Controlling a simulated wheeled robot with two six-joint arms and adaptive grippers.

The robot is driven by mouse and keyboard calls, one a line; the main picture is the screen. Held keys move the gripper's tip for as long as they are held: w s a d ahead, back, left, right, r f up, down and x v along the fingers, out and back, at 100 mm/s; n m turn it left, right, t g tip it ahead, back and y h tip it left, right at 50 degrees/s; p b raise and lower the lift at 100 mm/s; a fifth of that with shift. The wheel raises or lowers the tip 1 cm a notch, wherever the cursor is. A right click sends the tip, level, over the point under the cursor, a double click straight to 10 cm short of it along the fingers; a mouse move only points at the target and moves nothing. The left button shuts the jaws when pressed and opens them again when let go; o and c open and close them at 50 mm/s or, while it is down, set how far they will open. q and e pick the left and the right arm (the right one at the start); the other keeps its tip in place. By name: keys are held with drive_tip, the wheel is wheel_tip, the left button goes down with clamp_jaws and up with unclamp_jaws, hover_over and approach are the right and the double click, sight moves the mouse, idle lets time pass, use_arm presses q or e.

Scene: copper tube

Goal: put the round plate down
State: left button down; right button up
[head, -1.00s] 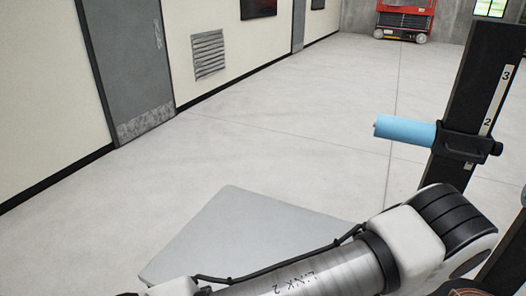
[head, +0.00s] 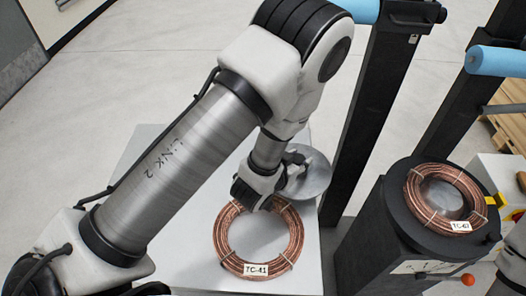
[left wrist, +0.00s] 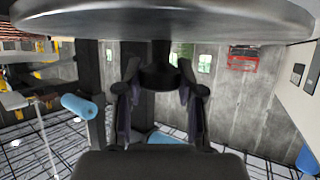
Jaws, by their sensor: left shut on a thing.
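The round plate (head: 312,178) is a grey metal disc in the head view, just right of my left gripper (head: 287,176). It also spans the top of the left wrist view (left wrist: 160,18), seen nearly edge-on. There my left gripper (left wrist: 160,88) is shut on a dark stem or knob at the plate's middle. A copper coil labelled TC-41 (head: 229,247) lies on a pale flat surface (head: 198,268), below the gripper in the picture. The plate's height above that surface is unclear. My right gripper is out of view.
Another copper coil (head: 417,195) lies on a dark stand (head: 372,232) at the right. Dark posts with blue rollers (head: 500,60) rise behind. A wooden pallet (head: 508,140) is at the right edge. Open floor (head: 130,85) is at upper left.

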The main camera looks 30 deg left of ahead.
use_arm(q)
drive_tip(key=w+a+p, duration=0.1)
drive_tip(key=a, duration=0.2)
drive_tip(key=w+a+p, duration=0.1)
drive_tip(key=w+a, duration=0.1)
drive_tip(key=a, duration=0.2)
drive_tip(key=w+a+p, duration=0.1)
drive_tip(key=a, duration=0.3)
drive_tip(key=shift+w+a+f, duration=0.1)
drive_tip(key=shift+w+f, duration=0.1)
drive_tip(key=shift+w, duration=0.05)
wheel_tip(320, 180, down, 4)
drive_tip(key=shift+w+a+r+p, duration=0.1)
drive_tip(key=shift+a+r+p, duration=0.1)
drive_tip(key=shift+p, duration=0.2)
drive_tip(key=shift+f, duration=0.3)
drive_tip(key=c, duration=0.7)
unclamp_jaws()
drive_tip(key=shift+r, duration=0.2)
drive_tip(key=b+v, duration=0.1)
drive_tip(key=v, duration=1.1)
drive_tip(key=shift+d, duration=0.1)
